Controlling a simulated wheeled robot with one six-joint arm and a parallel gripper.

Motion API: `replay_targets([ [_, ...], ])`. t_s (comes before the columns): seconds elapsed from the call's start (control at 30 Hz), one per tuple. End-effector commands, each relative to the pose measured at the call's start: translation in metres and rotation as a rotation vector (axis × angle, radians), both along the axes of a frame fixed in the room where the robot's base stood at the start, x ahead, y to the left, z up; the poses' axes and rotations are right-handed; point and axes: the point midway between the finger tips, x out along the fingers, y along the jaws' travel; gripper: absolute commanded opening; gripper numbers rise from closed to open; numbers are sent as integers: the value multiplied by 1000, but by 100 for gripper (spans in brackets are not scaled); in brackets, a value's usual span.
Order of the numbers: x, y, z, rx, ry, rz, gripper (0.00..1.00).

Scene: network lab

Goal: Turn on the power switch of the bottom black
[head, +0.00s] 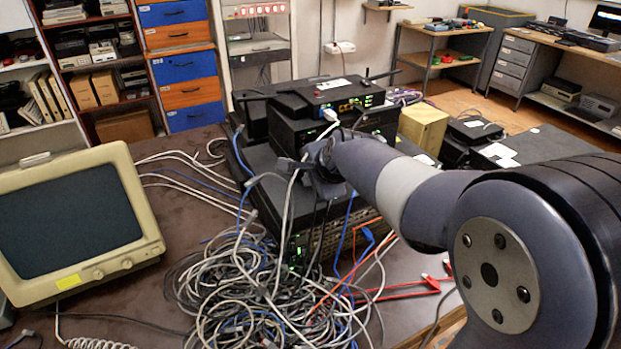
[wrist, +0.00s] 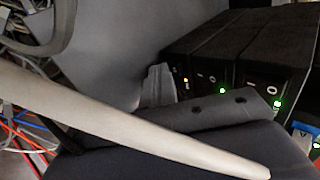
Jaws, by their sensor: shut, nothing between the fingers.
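Black network boxes are stacked on the table in the head view. The bottom black box (head: 345,233) has a green light low on its front, behind cables. My gripper (head: 320,180) is in front of the stack, small and dark, and it looks shut and empty. Cables hang beside it, and contact with the stack cannot be told. In the wrist view, dark box fronts (wrist: 265,78) show at the right with lights and pale switch-like marks. Which one is the bottom box there, and whether its switch is on, I cannot tell. Large grey shapes close to the camera hide much of that view.
A heap of tangled cables (head: 250,290) lies in front of the stack. An old beige monitor (head: 135,200) stands at the left of the table. A smaller device (head: 322,94) with antennas tops the stack. A cardboard-coloured box (head: 424,128) stands behind to the right.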

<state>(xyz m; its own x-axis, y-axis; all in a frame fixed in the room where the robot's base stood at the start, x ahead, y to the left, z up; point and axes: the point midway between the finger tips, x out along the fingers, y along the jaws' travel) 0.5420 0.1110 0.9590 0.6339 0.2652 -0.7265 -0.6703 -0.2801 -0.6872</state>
Motion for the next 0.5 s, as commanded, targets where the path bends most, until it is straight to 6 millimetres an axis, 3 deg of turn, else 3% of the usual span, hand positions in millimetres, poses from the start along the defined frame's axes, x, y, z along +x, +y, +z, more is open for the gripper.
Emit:
replay_targets([
  [0.5, 1, 0, 17, 1, -4, -1, 0],
])
